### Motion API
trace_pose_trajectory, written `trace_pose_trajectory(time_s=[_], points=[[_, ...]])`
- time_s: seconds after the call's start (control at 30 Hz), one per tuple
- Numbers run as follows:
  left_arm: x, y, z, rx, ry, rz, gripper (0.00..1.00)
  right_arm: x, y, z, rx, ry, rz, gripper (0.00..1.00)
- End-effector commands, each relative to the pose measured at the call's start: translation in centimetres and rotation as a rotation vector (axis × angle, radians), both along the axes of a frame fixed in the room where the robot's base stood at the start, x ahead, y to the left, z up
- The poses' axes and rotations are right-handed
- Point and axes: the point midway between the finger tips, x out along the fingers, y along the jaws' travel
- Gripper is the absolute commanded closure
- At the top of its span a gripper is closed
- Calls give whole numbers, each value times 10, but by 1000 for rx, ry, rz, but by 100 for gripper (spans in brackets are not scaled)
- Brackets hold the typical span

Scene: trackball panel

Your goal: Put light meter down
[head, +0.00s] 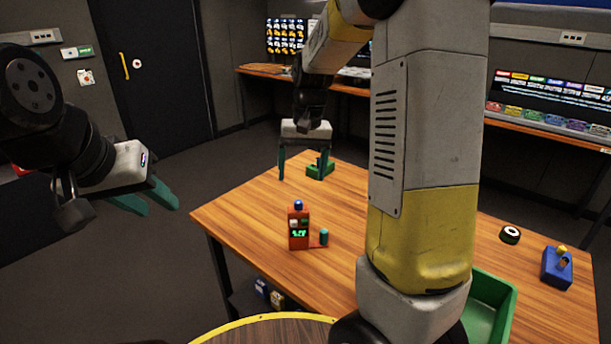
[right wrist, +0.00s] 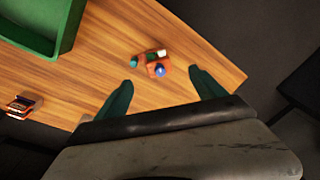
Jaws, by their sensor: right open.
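An orange-red device (head: 298,236) with a green lit display and a blue dome on top stands upright on the wooden table; I take it to be the light meter. A small teal cylinder (head: 324,237) stands on a red foot beside it. The device also shows in the right wrist view (right wrist: 157,68), beyond the gap between the fingers. My right gripper (head: 301,175) is open and empty, above the table and apart from the device; its fingers also show in the right wrist view (right wrist: 162,79). My left gripper (head: 160,209) is open and empty, left of the table.
A green tray (head: 493,303) is partly hidden behind my right arm. A small green item (head: 320,171) lies at the table's far corner. A black-and-white roll (head: 510,235) and a blue box (head: 556,268) are at the right. The wood around the device is clear.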

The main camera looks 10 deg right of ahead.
Motion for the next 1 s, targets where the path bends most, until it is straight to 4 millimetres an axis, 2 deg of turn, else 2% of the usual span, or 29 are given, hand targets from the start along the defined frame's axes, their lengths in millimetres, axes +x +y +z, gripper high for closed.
trace_pose_trajectory(time_s=[0.03, 0.2, 0.33, 0.5, 0.6, 0.7, 1.0], points=[[0, 0, 0, 0, 0, 0, 64, -17, -3, 20, 33, -41, 4, 20], [0, 0, 0, 0, 0, 0, 64, -78, -5, 65, 102, -174, 46, 20], [0, 0, 0, 0, 0, 0, 64, -126, -6, 87, 117, -282, 79, 20], [0, 0, 0, 0, 0, 0, 64, -177, -5, 98, 98, -406, 116, 20], [0, 0, 0, 0, 0, 0, 64, -196, -4, 98, 80, -454, 128, 20], [0, 0, 0, 0, 0, 0, 64, -206, -4, 97, 67, -479, 136, 20], [0, 0, 0, 0, 0, 0, 64, -209, -3, 96, 63, -487, 140, 20]])
